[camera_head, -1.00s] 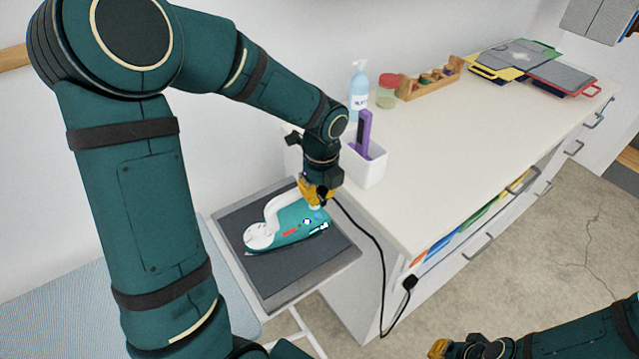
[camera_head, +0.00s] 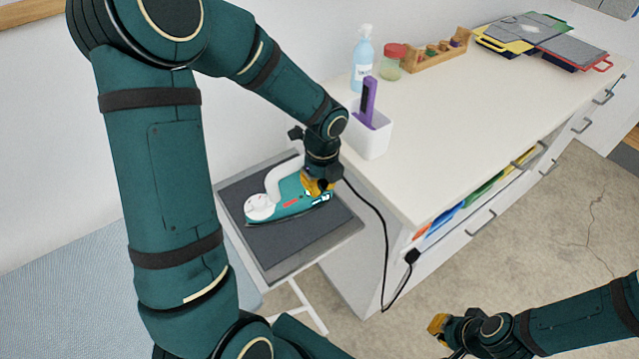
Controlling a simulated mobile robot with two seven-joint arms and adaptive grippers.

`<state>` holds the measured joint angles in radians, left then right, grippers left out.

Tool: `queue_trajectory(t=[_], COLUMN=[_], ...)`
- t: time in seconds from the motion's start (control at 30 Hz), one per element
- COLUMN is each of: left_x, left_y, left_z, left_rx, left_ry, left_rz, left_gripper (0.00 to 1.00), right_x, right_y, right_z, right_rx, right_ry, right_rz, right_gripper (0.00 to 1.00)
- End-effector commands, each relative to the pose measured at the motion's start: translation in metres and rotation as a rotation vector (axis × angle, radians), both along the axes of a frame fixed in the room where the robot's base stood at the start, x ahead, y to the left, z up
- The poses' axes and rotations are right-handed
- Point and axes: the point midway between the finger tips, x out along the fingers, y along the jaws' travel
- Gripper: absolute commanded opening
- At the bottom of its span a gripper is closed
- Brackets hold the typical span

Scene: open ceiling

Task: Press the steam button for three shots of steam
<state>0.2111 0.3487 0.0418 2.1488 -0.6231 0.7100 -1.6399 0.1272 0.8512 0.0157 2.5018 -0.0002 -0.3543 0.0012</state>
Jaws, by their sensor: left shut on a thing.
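A teal and white steam iron (camera_head: 289,205) lies on a dark grey pad (camera_head: 279,245) on a small stand, beside the white counter. My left gripper (camera_head: 318,187) is shut at the right end of the iron, over the iron's teal body and handle end. The gripper hides that part of the iron, so the steam button cannot be made out. My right gripper (camera_head: 438,325) is at the lower right, low over the floor and away from the iron; its fingers are too small to read.
The white counter (camera_head: 450,125) holds a white cup (camera_head: 372,138) with a purple tool, a blue spray bottle (camera_head: 362,60), a red-lidded jar (camera_head: 391,65) and a wooden rack (camera_head: 436,54). A black cord (camera_head: 383,245) hangs along the counter's side. The floor at right is clear.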

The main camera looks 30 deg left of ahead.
Motion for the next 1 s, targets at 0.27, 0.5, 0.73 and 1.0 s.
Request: queue_trajectory(t=[0.27, 0.5, 0.73, 1.0], left_x=[-0.005, -0.005, -0.002, -0.001], left_y=[0.002, 0.003, 0.000, -0.005], left_z=[-0.018, -0.013, 0.021, 0.058], left_rx=[-0.002, 0.001, 0.002, 0.000], left_ry=[0.016, 0.017, 0.006, -0.001], left_rz=[0.004, 0.007, 0.004, 0.000], left_gripper=[0.00, 0.00, 0.00, 0.00], right_x=[0.000, 0.000, 0.000, 0.000], right_y=[0.000, 0.000, 0.000, 0.000], right_z=[-0.003, -0.003, -0.003, -0.003], right_rx=[0.000, 0.000, 0.000, 0.000], right_ry=[-0.001, -0.001, -0.001, -0.001], right_rz=[0.000, 0.000, 0.000, 0.000], right_gripper=[0.00, 0.00, 0.00, 0.00])
